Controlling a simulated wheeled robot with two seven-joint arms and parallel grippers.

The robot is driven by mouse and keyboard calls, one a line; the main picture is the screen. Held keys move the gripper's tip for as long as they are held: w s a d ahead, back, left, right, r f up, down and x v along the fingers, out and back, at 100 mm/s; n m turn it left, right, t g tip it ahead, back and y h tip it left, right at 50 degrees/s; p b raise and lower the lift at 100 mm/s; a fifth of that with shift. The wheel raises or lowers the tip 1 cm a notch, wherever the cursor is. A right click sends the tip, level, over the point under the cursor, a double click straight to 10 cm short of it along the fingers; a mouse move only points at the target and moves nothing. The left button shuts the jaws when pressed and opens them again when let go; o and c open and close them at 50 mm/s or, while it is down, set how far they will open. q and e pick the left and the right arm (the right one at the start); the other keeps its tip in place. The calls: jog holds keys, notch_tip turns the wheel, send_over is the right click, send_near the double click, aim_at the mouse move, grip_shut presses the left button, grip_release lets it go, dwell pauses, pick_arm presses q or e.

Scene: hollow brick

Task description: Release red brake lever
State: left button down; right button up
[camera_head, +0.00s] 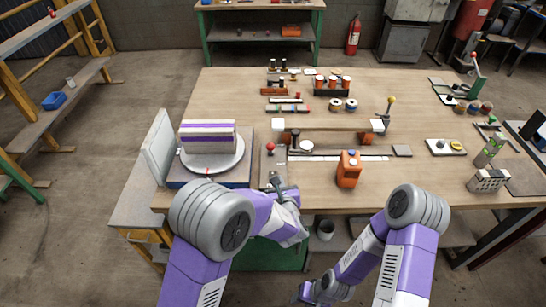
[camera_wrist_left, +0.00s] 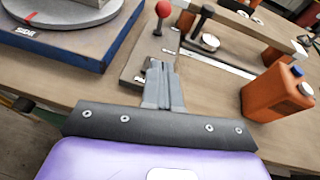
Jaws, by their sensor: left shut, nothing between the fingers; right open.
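A lever with a red ball knob (camera_head: 270,147) stands on a narrow grey-brown plate (camera_head: 268,170) near the table's front, just right of the turntable. In the left wrist view the red knob (camera_wrist_left: 163,9) sits on a thin upright stem beyond my fingertips. My left gripper (camera_head: 277,182) is shut and empty, on the near side of the lever and apart from the knob. Its closed fingers (camera_wrist_left: 160,75) show over the plate's near end; contact with the plate cannot be told. My right gripper (camera_head: 304,292) is open and low in front of the table, away from the lever.
A turntable (camera_head: 212,160) on a blue base carries a white and purple striped block (camera_head: 207,135) to the left. An orange can (camera_head: 348,169) stands to the right; it also shows in the left wrist view (camera_wrist_left: 277,92). A raised bar (camera_head: 328,124) lies behind.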

aim_at(271, 149)
pick_arm(q)
jog(key=b+x, duration=0.1)
jog(key=x, duration=0.8)
jog(key=shift+w+a+f, duration=0.1)
jog(key=shift+w+f, duration=0.1)
jog(key=shift+w, duration=0.15)
jog(key=shift+w+a+r, duration=0.1)
jog(key=shift+w+r, duration=0.25)
jog(key=shift+w, duration=0.2)
jog(key=shift+w+a+r, duration=0.1)
jog(key=shift+w+r, duration=0.25)
jog(key=shift+w, duration=0.2)
jog(key=shift+w+a+r, duration=0.1)
jog(key=shift+w+r, duration=0.15)
jog(key=shift+w, duration=0.35)
jog(key=shift+r, duration=0.1)
